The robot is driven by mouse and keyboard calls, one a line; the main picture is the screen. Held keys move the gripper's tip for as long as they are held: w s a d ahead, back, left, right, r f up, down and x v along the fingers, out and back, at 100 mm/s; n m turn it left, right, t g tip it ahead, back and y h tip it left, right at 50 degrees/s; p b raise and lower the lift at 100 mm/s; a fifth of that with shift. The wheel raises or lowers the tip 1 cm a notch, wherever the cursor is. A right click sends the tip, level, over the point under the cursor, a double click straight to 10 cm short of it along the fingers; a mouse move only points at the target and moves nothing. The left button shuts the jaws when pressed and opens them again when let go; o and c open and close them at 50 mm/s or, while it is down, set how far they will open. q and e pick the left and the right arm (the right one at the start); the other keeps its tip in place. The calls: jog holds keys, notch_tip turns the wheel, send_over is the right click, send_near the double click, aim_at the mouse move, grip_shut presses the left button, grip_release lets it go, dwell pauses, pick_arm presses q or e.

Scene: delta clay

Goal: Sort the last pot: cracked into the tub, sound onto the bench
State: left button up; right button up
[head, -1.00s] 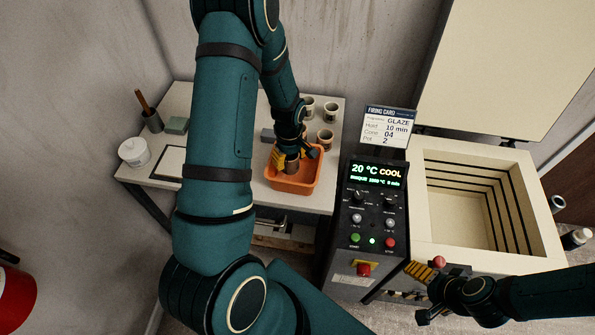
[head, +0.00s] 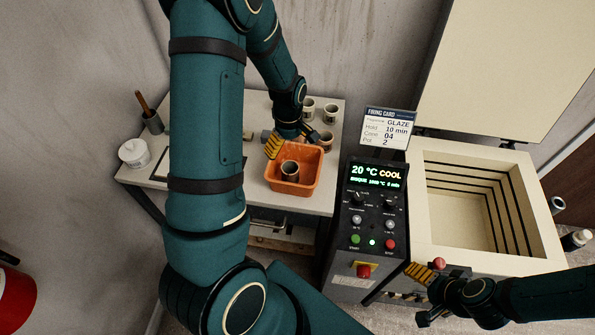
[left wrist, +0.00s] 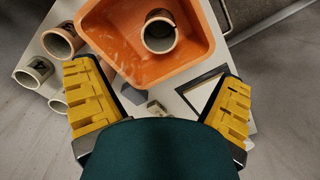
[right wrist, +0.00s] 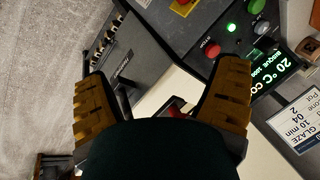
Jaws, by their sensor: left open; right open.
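A pot (head: 290,171) stands upright inside the orange tub (head: 308,182) on the bench. It also shows in the left wrist view (left wrist: 159,36), inside the tub's wall (left wrist: 205,25). I cannot make out a crack on it. My left gripper (head: 290,146) is open and empty, above the back of the tub and apart from the pot. Its spread yellow fingers (left wrist: 160,103) show in the left wrist view. My right gripper (head: 424,295) is open and empty by the front of the kiln and its control box. Several other pots (head: 308,106) stand on the bench (head: 330,200) behind the tub.
The control box (head: 372,215) reads 20 °C and COOL. The open kiln (head: 432,200) at the right looks empty. A firing card (head: 385,129) stands behind the box. A white jar (head: 134,153) and a brush holder (head: 153,122) are at the bench's left.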

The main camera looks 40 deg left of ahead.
pick_arm(q)
notch_tip(320, 180, up, 5)
jog(key=shift+r, duration=0.2)
dwell(0.6)
